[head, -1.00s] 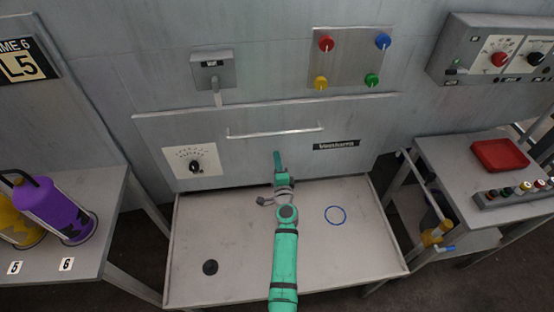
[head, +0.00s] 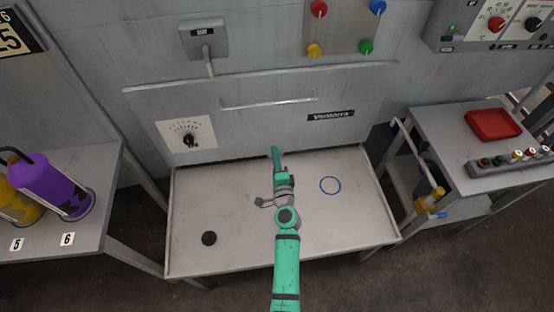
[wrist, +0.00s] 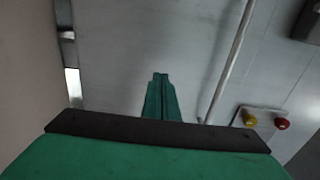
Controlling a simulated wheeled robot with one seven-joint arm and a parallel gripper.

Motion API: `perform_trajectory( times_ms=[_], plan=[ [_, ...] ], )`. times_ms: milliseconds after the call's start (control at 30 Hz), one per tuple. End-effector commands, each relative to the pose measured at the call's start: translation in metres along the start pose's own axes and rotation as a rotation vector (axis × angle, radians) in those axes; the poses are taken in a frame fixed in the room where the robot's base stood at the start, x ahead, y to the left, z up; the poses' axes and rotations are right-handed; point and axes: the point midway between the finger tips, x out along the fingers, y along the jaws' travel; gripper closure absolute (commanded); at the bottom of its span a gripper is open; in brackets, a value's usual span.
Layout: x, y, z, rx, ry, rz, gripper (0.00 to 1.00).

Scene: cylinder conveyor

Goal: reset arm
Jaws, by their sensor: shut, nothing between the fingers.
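My gripper (head: 275,152) is at the end of my green arm, which reaches forward over the middle of the light grey table (head: 240,248). Its green fingers are together with nothing between them, and they point at the grey machine panel (head: 240,130) behind the table. In the wrist view the shut green fingers (wrist: 161,82) stand in front of the grey panel.
A blue ring mark (head: 330,185) and a black disc (head: 209,238) are on the table. At right are a red tray (head: 493,124) and a button strip (head: 512,160). A lever box (head: 204,38) is above.

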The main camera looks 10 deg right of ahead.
Motion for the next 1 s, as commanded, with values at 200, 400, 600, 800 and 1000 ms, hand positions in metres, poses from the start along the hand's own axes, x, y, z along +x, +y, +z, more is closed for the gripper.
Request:
perform_trajectory(
  times_ms=[200, 400, 600, 800, 1000],
  plan=[
    [-0.021, 0.0, -0.003, 0.0, 0.005, 0.0, 1.0],
    [-0.025, 0.0, -0.003, 0.0, 0.005, 0.0, 1.0],
    [-0.032, 0.005, 0.0, -0.021, 0.004, 0.01, 1.0],
    [-0.09, 0.034, 0.013, -0.188, 0.009, 0.074, 1.0],
    [-0.17, 0.054, 0.029, -0.434, 0.001, 0.141, 1.0]
  ],
)
